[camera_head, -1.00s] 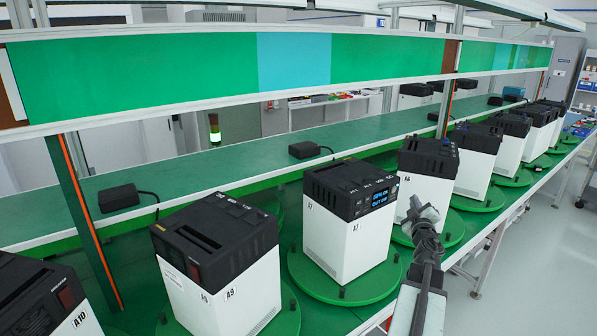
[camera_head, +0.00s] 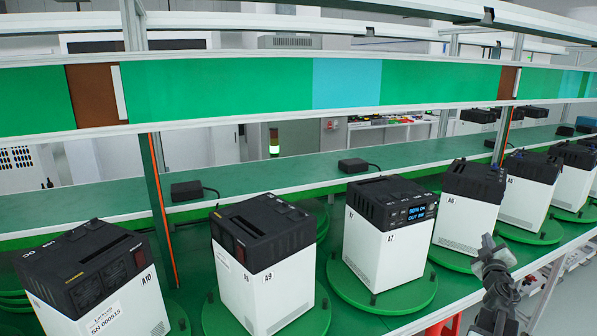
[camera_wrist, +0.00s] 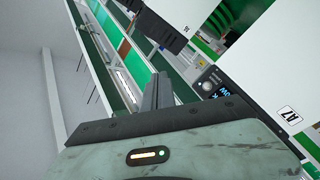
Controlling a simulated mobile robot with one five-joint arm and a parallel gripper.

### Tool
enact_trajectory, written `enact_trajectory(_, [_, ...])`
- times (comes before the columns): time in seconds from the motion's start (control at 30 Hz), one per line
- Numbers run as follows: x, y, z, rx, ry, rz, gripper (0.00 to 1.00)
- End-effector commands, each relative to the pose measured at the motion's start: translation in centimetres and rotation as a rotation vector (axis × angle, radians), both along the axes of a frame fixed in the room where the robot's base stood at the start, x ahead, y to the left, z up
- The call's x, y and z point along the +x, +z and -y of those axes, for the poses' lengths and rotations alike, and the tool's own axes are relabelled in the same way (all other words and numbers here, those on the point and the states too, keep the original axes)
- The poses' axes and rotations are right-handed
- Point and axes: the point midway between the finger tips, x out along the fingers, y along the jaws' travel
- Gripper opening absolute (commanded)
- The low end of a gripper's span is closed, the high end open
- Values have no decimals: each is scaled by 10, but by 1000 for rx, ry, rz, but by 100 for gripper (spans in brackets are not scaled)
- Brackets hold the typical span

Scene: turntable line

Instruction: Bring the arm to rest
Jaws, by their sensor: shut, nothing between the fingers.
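My gripper (camera_head: 488,242) is at the lower right of the head view, raised in front of the bench edge and overlapping the white unit A6 (camera_head: 465,222). In the wrist view my gripper (camera_wrist: 157,90) shows its fingers shut together, with nothing between them. The unit A7 (camera_head: 388,245), white with a black top and a lit blue display, stands left of the gripper in the head view. A7 (camera_wrist: 262,70) also shows at the right of the wrist view, apart from the fingers. My arm runs down out of the lower right of the head view.
Several black-and-white units, such as A9 (camera_head: 262,290) and A10 (camera_head: 95,290), stand on green turntables (camera_head: 385,298) along the bench. A green shelf (camera_head: 245,180) with small black boxes runs behind. A grey floor aisle lies at the right.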

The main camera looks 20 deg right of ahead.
Motion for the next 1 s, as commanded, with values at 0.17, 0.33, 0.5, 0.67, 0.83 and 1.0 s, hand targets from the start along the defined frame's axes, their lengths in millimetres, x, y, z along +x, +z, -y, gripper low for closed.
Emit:
enact_trajectory(0.17, [18,-2,-10,36,-36,27,0])
enact_trajectory(0.33, [41,-9,-26,100,-86,54,0])
enact_trajectory(0.5, [76,-28,-59,210,-141,65,0])
enact_trajectory(0.67, [113,-62,-112,369,-192,38,0])
enact_trajectory(0.83, [155,-119,-210,600,-224,-79,0])
enact_trajectory(1.0, [176,-183,-344,844,-216,-308,0])
